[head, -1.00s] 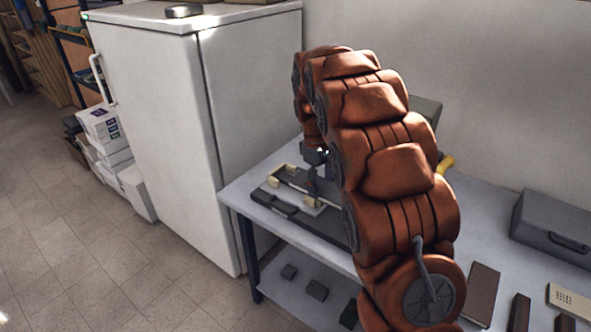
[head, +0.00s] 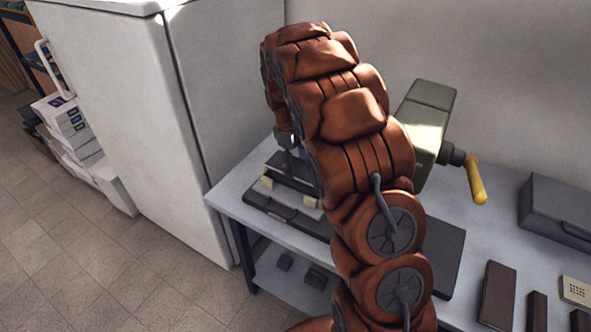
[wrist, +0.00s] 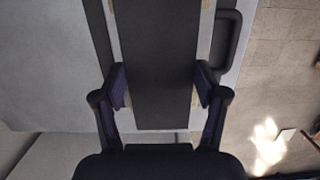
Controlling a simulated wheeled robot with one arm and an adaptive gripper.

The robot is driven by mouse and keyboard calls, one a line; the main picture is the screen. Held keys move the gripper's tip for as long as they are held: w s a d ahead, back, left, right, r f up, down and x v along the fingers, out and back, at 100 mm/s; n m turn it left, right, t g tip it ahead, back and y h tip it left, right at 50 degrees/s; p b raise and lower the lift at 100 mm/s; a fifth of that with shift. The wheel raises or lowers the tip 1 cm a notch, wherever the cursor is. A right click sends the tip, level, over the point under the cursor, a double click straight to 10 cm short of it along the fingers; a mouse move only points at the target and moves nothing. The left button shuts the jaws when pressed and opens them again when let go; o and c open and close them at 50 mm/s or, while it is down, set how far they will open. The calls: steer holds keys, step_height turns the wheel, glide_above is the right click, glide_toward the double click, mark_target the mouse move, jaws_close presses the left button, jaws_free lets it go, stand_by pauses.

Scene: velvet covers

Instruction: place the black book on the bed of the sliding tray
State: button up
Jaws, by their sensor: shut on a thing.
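The black book (wrist: 158,45) is a long dark slab in the wrist view. My gripper (wrist: 162,84) is shut on its two long sides. The sliding tray's pale bed (wrist: 221,20) shows as strips beside the book, with small cream pieces at the book's edges. A dark handle (wrist: 236,45) is on the right. The book overlaps the bed from above; I cannot tell whether it touches. In the head view the dark tray (head: 262,202) lies at the table's left end, with cream blocks on it. My arm hides most of my gripper and the book there.
A green device (head: 424,110) with a yellow handle (head: 476,180) stands behind my arm. A grey case (head: 557,210) is at the right. Brown slabs (head: 498,294) lie at the front right. A white fridge (head: 120,110) stands left of the table (head: 232,196).

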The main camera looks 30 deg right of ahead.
mark_target(294, 166)
steer(key=shift+s+f+p, duration=0.1)
steer(key=shift+f+p, duration=0.5)
steer(key=shift+f, duration=1.4)
steer(key=shift+f, duration=0.2)
steer(key=o, duration=1.4)
steer(key=shift+c, duration=0.2)
steer(key=shift+r, duration=0.1)
